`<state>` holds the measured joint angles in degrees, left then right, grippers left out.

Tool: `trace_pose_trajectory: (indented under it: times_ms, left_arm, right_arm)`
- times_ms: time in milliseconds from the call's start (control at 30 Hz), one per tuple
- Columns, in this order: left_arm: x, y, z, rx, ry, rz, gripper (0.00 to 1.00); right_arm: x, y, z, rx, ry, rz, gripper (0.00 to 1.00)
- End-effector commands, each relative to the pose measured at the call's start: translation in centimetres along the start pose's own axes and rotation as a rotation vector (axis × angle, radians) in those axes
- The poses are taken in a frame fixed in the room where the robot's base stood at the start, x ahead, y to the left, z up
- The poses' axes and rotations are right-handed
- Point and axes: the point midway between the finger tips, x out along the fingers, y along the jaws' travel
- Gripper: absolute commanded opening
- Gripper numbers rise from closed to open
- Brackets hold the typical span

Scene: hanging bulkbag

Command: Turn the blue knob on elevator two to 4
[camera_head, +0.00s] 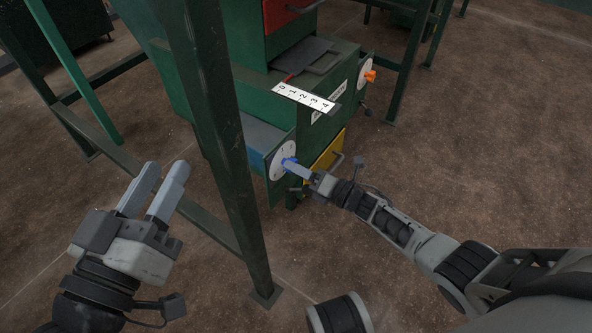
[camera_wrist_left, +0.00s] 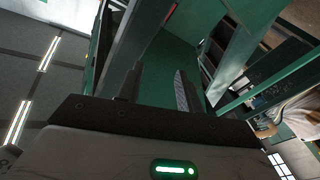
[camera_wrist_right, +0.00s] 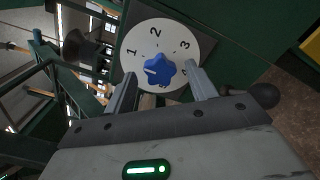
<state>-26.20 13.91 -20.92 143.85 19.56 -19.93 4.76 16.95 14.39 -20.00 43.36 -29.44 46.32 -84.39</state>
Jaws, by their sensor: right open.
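The blue knob (camera_wrist_right: 158,71) sits at the middle of a white round dial (camera_wrist_right: 150,32) marked 1, 2, 3 and more. A light mark shows on the knob's left part; I cannot tell which number it points to. In the head view the knob (camera_head: 288,161) is on the green machine's lower front. My right gripper (camera_head: 294,168) is at the knob, open, with its fingers (camera_wrist_right: 160,78) on either side of it; contact is not clear. My left gripper (camera_head: 164,172) is open and empty, off to the left, with its fingers (camera_wrist_left: 158,78) apart.
An orange knob (camera_head: 369,76) on another white dial is further back right. A white scale strip numbered 0 to 4 (camera_head: 304,98) lies above. A green post (camera_head: 215,120) stands between my left gripper and the machine. A yellow panel (camera_head: 325,160) is beside the dial.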

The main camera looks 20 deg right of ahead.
Motion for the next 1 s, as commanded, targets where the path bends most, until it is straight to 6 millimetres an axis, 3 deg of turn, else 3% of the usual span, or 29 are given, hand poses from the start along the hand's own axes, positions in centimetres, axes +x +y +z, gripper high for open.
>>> trace_pose_trajectory:
  times_ms: [133, 433, 467, 600, 633, 1000]
  left_arm:
    - [0.22, -0.04, -0.58, 0.044, 0.038, 0.01, 0.36]
    - [0.27, -0.01, -0.84, 0.054, 0.048, 0.012, 0.36]
    - [0.27, -0.01, -0.84, 0.054, 0.048, 0.012, 0.36]
    - [0.27, -0.01, -0.83, 0.054, 0.048, 0.012, 0.36]
    - [0.27, -0.01, -0.84, 0.054, 0.048, 0.012, 0.36]
    - [0.26, -0.05, -0.79, 0.058, 0.051, 0.012, 0.36]
  right_arm:
    - [1.14, 0.0, -0.05, 0.0, 0.0, 0.002, 0.56]
    - [1.33, 0.04, -0.04, 0.0, 0.001, 0.0, 0.56]
    - [1.33, 0.04, -0.04, 0.0, 0.001, 0.0, 0.54]
    - [1.31, 0.04, -0.03, 0.0, 0.001, 0.0, 0.15]
    - [1.31, 0.04, -0.03, 0.0, 0.001, 0.0, 0.12]
    - [1.28, 0.03, -0.03, 0.045, 0.001, 0.001, 0.12]
